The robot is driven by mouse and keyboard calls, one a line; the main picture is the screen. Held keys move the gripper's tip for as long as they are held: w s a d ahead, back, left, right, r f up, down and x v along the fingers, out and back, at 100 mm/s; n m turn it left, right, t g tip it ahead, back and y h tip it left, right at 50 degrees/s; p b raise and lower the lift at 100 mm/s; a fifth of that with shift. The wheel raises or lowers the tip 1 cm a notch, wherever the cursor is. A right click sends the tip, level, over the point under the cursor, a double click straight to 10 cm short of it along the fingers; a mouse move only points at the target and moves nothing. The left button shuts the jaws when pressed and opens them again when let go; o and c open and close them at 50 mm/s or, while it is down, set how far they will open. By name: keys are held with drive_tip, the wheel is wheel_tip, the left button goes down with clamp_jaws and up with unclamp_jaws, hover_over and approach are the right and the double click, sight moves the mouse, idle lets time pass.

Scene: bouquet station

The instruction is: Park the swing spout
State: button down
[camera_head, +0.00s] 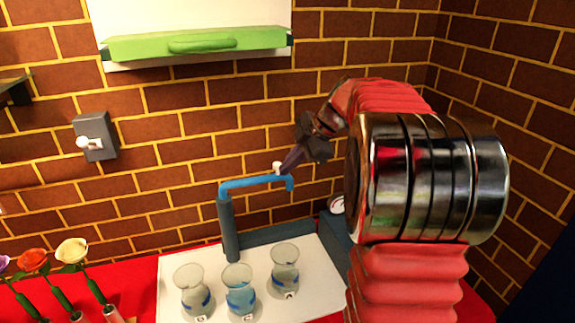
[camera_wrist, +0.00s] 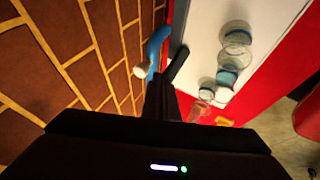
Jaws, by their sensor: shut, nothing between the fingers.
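In the wrist view, the spout (camera_wrist: 157,48) and knob (camera_wrist: 141,71) lie just left of my dark fingers (camera_wrist: 166,82). I cannot tell whether the fingers touch the knob.
Three glasses, left (camera_head: 194,288), middle (camera_head: 239,290) and right (camera_head: 285,268), stand on the white mat (camera_head: 172,262). Flowers (camera_head: 72,252) stand at the left. A wall switch (camera_head: 95,137) and green drawer (camera_head: 195,43) are on the brick wall. A dial (camera_head: 337,205) is partly behind my arm.

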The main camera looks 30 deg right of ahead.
drive_tip(key=s+f+v, duration=0.1)
drive_tip(key=s+v, duration=0.1)
drive_tip(key=v, duration=0.9)
drive_tip(key=shift+a+r, duration=0.25)
drive_tip(key=shift+r, duration=0.05)
drive_tip(key=shift+m, duration=0.3)
